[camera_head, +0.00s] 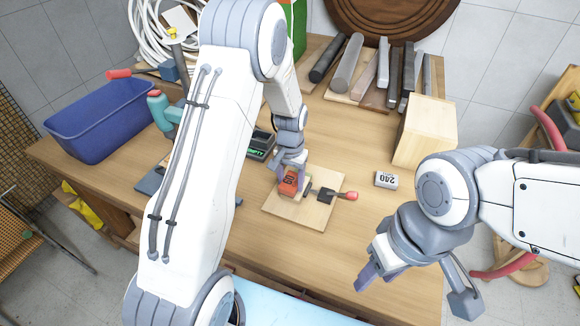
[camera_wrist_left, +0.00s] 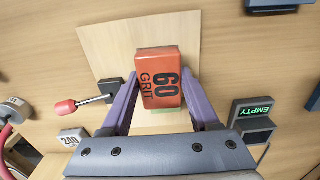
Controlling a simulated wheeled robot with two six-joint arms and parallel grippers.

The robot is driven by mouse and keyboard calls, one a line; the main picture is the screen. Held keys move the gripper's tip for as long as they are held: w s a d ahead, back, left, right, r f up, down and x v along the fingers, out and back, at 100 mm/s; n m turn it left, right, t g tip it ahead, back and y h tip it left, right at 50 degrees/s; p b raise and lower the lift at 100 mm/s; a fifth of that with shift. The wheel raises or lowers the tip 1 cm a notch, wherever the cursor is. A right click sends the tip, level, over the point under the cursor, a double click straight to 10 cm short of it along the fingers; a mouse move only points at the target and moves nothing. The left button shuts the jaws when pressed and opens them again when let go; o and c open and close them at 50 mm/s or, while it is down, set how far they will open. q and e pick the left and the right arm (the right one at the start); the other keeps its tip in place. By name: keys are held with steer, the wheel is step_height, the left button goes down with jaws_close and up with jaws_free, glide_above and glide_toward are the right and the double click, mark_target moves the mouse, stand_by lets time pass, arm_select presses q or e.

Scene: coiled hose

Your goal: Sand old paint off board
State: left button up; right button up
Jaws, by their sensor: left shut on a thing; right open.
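A pale wooden board (camera_head: 312,214) lies on the workbench; it also shows in the left wrist view (camera_wrist_left: 105,50). My left gripper (camera_head: 289,182) is shut on an orange-red sanding block marked 60 GRIT (camera_wrist_left: 158,65), with a finger on each side. The block is over the board; I cannot tell whether it presses on it. A strip of green paint (camera_wrist_left: 170,117) shows beside the block's near edge, the rest hidden. A white block marked 240 (camera_head: 387,180) lies on the bench to the right of the board.
A red-handled clamp (camera_head: 349,196) sits at the board's right edge. A device reading EMPTY (camera_wrist_left: 253,112) stands beside the board. A blue bin (camera_head: 100,125), a wooden block (camera_head: 425,135) and several bars (camera_head: 347,65) occupy the bench's sides and back.

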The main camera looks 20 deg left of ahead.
arm_select(q)
steer(key=shift+r+p, duration=1.35)
steer(key=shift+r, duration=0.7)
steer(key=shift+a, duration=0.1)
